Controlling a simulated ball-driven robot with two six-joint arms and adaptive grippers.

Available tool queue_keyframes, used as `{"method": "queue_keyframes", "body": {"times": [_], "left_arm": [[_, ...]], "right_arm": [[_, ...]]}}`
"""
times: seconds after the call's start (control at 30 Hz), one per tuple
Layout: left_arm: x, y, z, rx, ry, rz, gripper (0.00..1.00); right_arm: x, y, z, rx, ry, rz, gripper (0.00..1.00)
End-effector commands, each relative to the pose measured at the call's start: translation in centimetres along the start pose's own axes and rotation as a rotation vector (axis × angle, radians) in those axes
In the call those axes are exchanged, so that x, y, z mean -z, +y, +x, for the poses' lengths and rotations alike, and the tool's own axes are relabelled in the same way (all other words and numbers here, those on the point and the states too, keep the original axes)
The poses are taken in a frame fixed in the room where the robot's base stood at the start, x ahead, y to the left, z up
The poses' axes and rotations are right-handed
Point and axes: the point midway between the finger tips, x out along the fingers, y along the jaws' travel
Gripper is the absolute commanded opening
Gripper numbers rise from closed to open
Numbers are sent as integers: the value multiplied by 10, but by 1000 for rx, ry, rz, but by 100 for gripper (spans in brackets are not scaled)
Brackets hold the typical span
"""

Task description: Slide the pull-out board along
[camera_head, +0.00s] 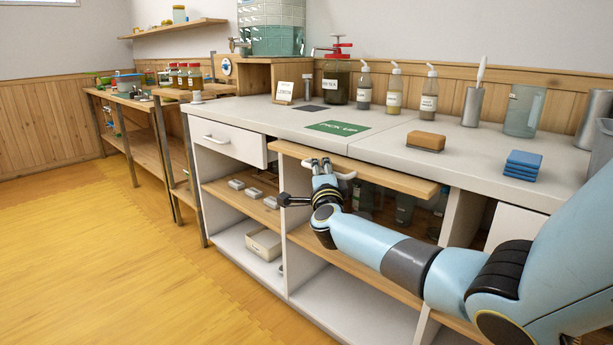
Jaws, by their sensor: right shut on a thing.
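The pull-out board (385,179) is a wooden slab under the grey countertop. It sticks out a little past the counter's front edge. A white handle (346,175) shows at its front. My right gripper (322,165) is at the handle and shut on it, just below the board's front edge. My right arm comes in from the lower right and hides part of the shelves below. My left gripper is not in view.
A white drawer (228,142) with a handle is left of the board. The wooden floor at left is clear.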

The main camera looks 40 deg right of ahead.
Motion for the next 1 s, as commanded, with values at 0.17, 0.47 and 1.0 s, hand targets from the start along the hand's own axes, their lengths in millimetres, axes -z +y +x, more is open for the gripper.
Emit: {"method": "queue_keyframes", "body": {"times": [0.17, 0.47, 1.0], "left_arm": [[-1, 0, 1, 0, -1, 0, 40], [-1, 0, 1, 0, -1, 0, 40], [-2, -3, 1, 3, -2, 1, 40]], "right_arm": [[8, 7, 4, -8, 2, -5, 0], [8, 7, 4, -9, 1, -6, 0], [6, 4, 1, -4, -1, -1, 36]]}}
